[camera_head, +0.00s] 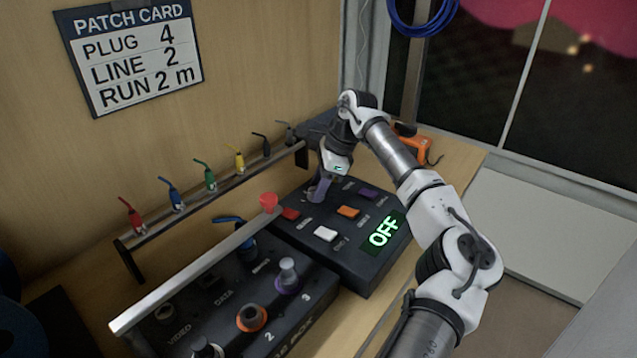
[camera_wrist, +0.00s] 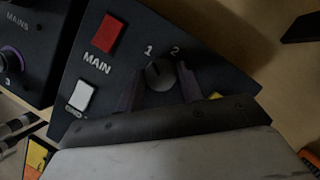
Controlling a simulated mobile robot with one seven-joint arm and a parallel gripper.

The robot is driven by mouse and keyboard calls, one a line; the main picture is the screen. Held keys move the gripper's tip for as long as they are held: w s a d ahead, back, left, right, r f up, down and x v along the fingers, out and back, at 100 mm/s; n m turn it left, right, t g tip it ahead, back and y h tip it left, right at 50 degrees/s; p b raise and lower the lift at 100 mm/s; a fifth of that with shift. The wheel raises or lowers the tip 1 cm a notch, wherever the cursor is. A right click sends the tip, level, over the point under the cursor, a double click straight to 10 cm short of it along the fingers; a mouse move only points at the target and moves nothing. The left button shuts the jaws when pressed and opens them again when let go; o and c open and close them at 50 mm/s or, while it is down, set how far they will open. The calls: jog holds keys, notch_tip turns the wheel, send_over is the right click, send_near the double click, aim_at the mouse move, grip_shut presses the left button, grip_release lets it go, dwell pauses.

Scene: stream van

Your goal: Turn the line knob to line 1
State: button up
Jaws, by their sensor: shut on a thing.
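The line knob (camera_wrist: 159,74) is a small round black knob on a black control panel (camera_wrist: 220,70). White labels 1 and 2 are printed beside it in the wrist view. I cannot clearly tell which number it points to. My gripper (camera_wrist: 159,84) is shut on the knob, with one purplish finger on each side. In the head view my gripper (camera_head: 318,192) reaches down to the panel's far left part and hides the knob. The panel's display (camera_head: 384,233) reads OFF in green.
A red MAIN button (camera_wrist: 108,35) is close to the knob; white, orange and purple buttons are also on the panel. A plug rail (camera_head: 215,195) and socket box (camera_head: 240,300) stand left. The wall's patch card (camera_head: 130,52) reads PLUG 4, LINE 2, RUN 2 m.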

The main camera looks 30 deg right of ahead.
dwell(0.4)
jog(key=o, duration=1)
jog(key=shift+r, duration=0.15)
jog(key=v, duration=1.3)
jog(key=shift+d+r+b, duration=0.2)
jog(key=shift+r+b, duration=0.1)
